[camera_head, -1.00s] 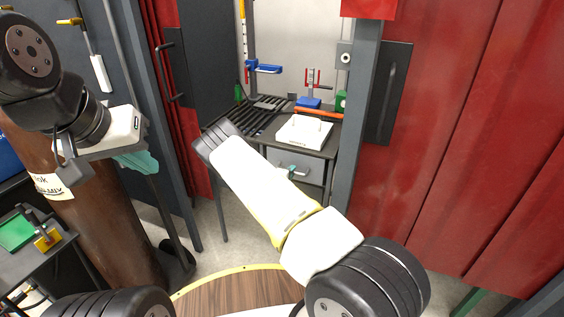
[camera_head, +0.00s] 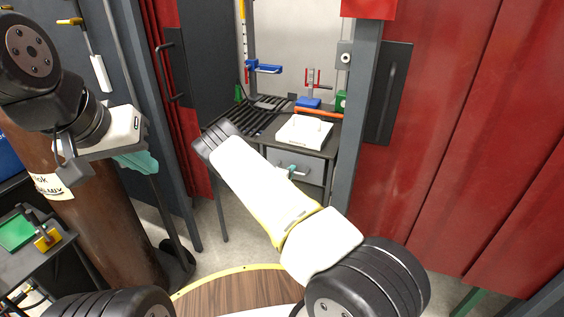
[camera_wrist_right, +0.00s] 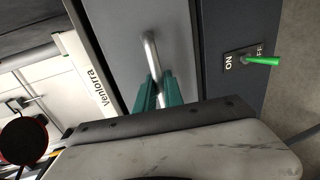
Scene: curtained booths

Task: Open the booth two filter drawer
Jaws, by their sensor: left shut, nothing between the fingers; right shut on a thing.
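The grey filter drawer (camera_head: 313,171) is under the table in the open booth. Its front appears to stand slightly forward of the table frame. In the right wrist view its front (camera_wrist_right: 118,30) carries a bent metal bar handle (camera_wrist_right: 149,48). My right gripper (camera_wrist_right: 158,90) is shut on this handle with its teal fingers. In the head view my right arm covers most of that gripper and part of the drawer. My left gripper (camera_head: 138,162) is shut and empty at the left, away from the drawer, beside the brown cylinder.
A white box (camera_head: 304,130) and a slatted black grate (camera_head: 262,119) are on the booth table. An ON/OFF switch with a green lever (camera_wrist_right: 262,60) is close to the drawer. Red curtains (camera_head: 450,130) flank the booth. A brown cylinder (camera_head: 85,225) stands at left.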

